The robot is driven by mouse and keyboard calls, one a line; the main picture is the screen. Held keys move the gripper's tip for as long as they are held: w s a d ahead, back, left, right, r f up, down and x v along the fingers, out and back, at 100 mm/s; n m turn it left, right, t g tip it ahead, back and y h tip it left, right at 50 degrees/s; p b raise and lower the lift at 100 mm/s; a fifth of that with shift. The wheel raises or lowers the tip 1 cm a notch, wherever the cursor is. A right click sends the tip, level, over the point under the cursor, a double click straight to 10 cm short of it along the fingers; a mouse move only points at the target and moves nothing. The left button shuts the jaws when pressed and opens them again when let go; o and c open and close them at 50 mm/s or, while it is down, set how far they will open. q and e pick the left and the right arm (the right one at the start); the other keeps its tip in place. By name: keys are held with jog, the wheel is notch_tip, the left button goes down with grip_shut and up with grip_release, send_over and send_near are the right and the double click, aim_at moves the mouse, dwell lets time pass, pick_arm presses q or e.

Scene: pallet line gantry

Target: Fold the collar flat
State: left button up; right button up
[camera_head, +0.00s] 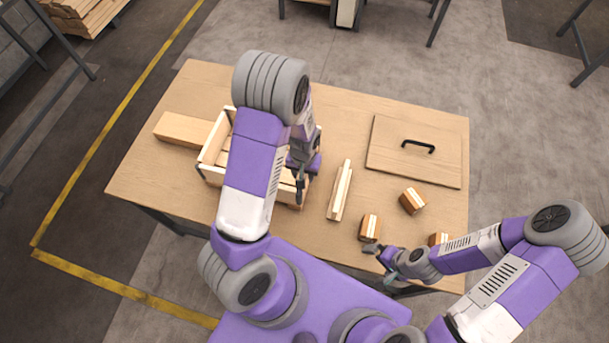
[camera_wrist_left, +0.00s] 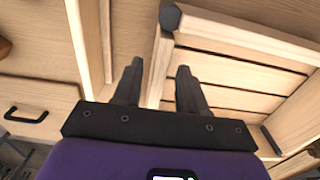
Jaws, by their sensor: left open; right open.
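The wooden collar (camera_head: 214,139) stands as a light frame with upright walls on the table, left of centre. My left arm hides much of it in the head view. In the left wrist view, its wall (camera_wrist_left: 245,38) meets another at a corner with a dark metal fitting (camera_wrist_left: 170,16); slatted boards (camera_wrist_left: 235,75) show inside. My left gripper (camera_head: 300,190) points down at the collar's right side. In the wrist view its two fingers (camera_wrist_left: 158,82) are apart, with the corner beyond them and nothing clearly held. My right gripper (camera_head: 373,250) is open near the table's front edge, beside a small block.
On the table (camera_head: 330,115), a wooden strip piece (camera_head: 340,190) lies right of the collar. A flat lid (camera_head: 390,145) with a black handle (camera_head: 418,146) lies at right. Small banded blocks (camera_head: 413,201) (camera_head: 370,228) stand at front right. A plank (camera_head: 180,130) lies left of the collar.

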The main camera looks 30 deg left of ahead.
pick_arm(q)
jog(key=shift+w+f, duration=0.1)
jog(key=shift+f, duration=1.1)
grip_shut()
